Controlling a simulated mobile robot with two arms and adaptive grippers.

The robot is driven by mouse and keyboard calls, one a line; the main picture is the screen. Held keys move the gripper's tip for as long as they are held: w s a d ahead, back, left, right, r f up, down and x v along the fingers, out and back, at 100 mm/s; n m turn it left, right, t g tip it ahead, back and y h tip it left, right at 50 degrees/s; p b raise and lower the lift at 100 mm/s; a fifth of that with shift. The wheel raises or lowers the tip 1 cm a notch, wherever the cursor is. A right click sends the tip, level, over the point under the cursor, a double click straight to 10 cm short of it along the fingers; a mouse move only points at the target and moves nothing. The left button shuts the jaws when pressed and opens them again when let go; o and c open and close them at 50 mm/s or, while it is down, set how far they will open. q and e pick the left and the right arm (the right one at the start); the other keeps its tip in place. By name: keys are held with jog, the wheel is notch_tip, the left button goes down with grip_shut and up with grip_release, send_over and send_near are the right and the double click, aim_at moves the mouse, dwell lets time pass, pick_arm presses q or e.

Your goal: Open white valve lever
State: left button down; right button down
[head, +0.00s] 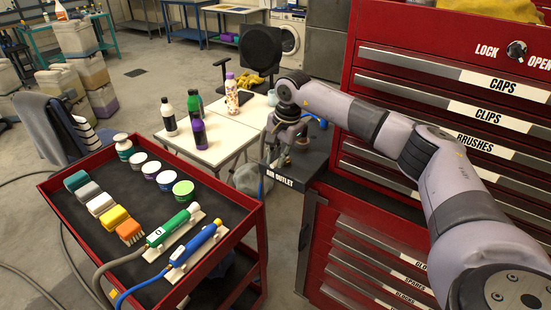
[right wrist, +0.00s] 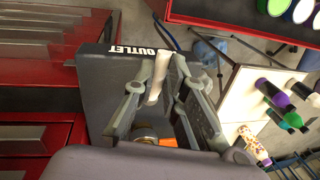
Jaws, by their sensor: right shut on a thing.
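The white valve lever (right wrist: 156,84) shows in the right wrist view at the dark outlet block (right wrist: 98,100), near its "OUTLET" label. My right gripper (right wrist: 158,74) has a finger on each side of the lever and is shut on it. A brass-coloured fitting (right wrist: 145,132) shows lower between the fingers, partly hidden by the gripper. In the head view, my right gripper (head: 287,142) reaches down over the "AIR OUTLET" block (head: 310,160) and hides the lever there. My left gripper is not in view.
A red tool cabinet (head: 345,130) stands right of and behind the outlet. A red cart (head: 75,215) with brushes, tubs and two hose-fed tools is at the left. A white table (head: 215,150) with several bottles stands behind it.

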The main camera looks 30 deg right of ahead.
jog(key=shift+s+r+n, duration=0.1)
jog(key=shift+n, duration=0.4)
jog(key=c, duration=1.6)
grip_release()
jog(key=shift+d, duration=0.1)
jog(key=shift+c, duration=0.2)
notch_tip(320, 180, up, 12)
jog(key=s, duration=0.2)
jog(key=shift+d+f, duration=0.2)
jog(key=shift+d, duration=0.25)
jog(key=shift+s, duration=0.1)
